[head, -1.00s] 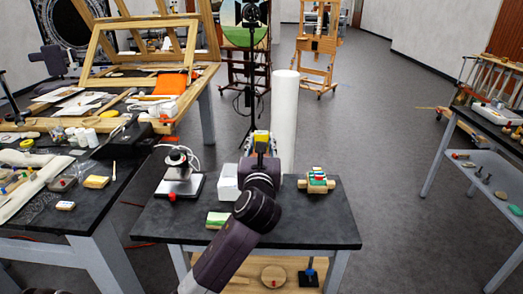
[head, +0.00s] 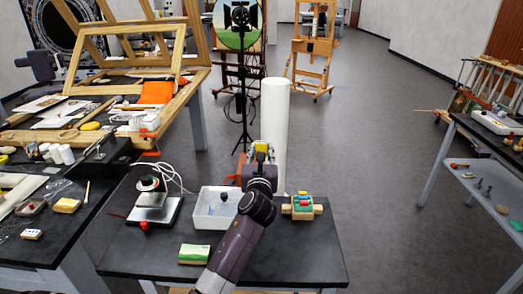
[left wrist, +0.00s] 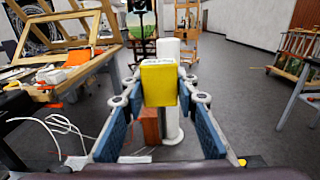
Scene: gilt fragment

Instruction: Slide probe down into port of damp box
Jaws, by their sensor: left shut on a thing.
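My left gripper (head: 263,152) is raised over the back edge of the dark table. It is shut on a yellow block-like thing, which I take to be the probe (left wrist: 159,84); it sits between the blue finger pads in the left wrist view. Its lower end is hidden. A white box (head: 202,222) stands on the table just left of my gripper, apart from the held thing. I take it to be the damp box. A small dark knob shows at it; I cannot make out a port. My right gripper is not in view.
A metal stand (head: 154,210) with white cable is left of the box. A green and white block (head: 193,254) lies in front. A wooden rack with coloured pieces (head: 302,207) stands right. A tall white cylinder (head: 275,110) rises behind. The table's right front is clear.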

